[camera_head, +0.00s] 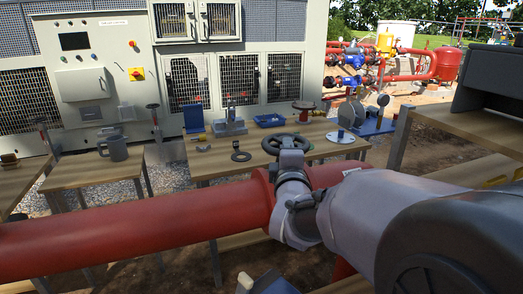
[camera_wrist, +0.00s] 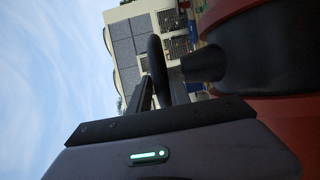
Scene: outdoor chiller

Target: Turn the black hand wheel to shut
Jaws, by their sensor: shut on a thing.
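The black hand wheel (camera_head: 272,144) stands above the red pipe (camera_head: 130,222), in the middle of the head view. In the wrist view the wheel (camera_wrist: 156,58) shows nearly edge-on, with its dark stem (camera_wrist: 204,66) to the right. My gripper (camera_head: 291,150) is at the near side of the wheel's rim. In the wrist view its two dark fingers (camera_wrist: 160,90) reach up to the rim, one on each side, and are shut on it. My arm and gripper hide the wheel's near side and the valve below it in the head view.
Behind the pipe a wooden table (camera_head: 215,165) holds a black ring, a blue tray (camera_head: 270,120) and metal parts. A grey cabinet (camera_head: 95,75) stands behind. A dark box (camera_head: 490,80) is at the right.

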